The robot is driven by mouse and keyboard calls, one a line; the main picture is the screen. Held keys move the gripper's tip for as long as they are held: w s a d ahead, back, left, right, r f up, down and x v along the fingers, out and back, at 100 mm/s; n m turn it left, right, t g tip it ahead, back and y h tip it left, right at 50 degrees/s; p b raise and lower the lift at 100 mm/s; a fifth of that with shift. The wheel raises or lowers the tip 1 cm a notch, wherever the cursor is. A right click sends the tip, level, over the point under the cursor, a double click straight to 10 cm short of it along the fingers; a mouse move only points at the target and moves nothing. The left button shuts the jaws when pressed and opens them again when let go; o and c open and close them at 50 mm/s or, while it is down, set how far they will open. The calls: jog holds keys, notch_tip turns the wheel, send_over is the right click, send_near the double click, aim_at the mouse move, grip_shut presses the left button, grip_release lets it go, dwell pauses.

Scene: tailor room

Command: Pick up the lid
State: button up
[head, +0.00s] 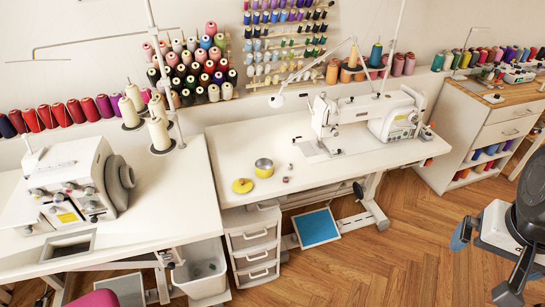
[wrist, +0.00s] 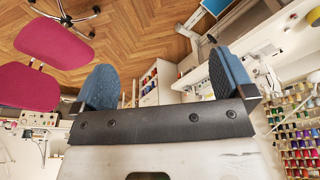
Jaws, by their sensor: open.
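A small round yellow lid (head: 242,186) with a knob on top lies on the white sewing table, near its front left edge, in the head view. A yellow pot (head: 264,167) with a metallic rim stands just behind it to the right, apart from it. My gripper (wrist: 165,82) is open and empty, its two blue finger pads wide apart in the wrist view. In the head view it is at the far right edge, above the floor, well away from the lid. The lid does not show in the wrist view.
Two small spool-like items (head: 286,180) lie right of the lid. A white sewing machine (head: 365,115) stands behind to the right, and a serger (head: 75,185) on the left table. Thin thread-stand poles rise at the back. The front middle of the sewing table is clear.

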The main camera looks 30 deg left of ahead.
jog(key=w+a+m, duration=0.3)
jog(key=w+a, duration=0.8)
jog(key=w, duration=0.3)
jog(key=w+a+f+m+g, duration=0.1)
jog(key=w+a+f+m, duration=0.15)
jog(key=w+a, duration=0.4)
jog(key=w+a+f+m+g, duration=0.1)
jog(key=w+a+f, duration=0.2)
jog(key=a, duration=0.7)
jog(key=m, duration=0.6)
send_over(241, 180)
jog(key=shift+g, duration=0.3)
notch_tip(241, 180, down, 22)
jog(key=shift+d, duration=0.15)
jog(key=shift+a+f, duration=0.15)
jog(key=shift+a, duration=0.05)
jog(key=shift+f, duration=1.25)
